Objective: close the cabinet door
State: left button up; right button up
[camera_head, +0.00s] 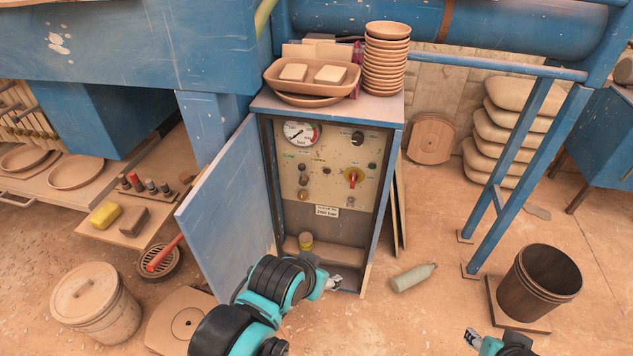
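The blue cabinet (384,230) stands in the middle of the view with its front open. Its blue door (232,200) is swung wide open to the left, hinged on the cabinet's left edge. Inside are a control panel with a gauge (301,133), knobs and a red-handled switch (353,177). My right gripper (473,339) is low at the bottom edge, right of the cabinet. Their finger gaps are too small to judge.
Stacked bowls (387,60) and a tray (312,76) sit on the cabinet top. A green bottle (413,277) lies on the floor at right, near a dark bucket (541,284). A low board (126,224), a drain-like pot (160,262) and a lidded tub (97,303) are left of the door.

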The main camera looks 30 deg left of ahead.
aim_at(226, 220)
jog(key=k+j, duration=0.15)
jog(key=j, duration=0.25)
jog(key=k+j, duration=0.15)
jog(key=j, duration=0.25)
jog(key=k+j, duration=0.15)
jog(key=j, duration=0.25)
jog(key=k+j, duration=0.15)
jog(key=j, duration=0.2)
jog(key=k+j, duration=0.15)
jog(key=j, duration=0.25)
jog(key=k+j, duration=0.15)
jog(key=j, duration=0.25)
jog(key=k+j, duration=0.15)
jog(key=j, duration=0.25)
jog(key=k+z, duration=0.1)
jog(key=j+z, duration=0.05)
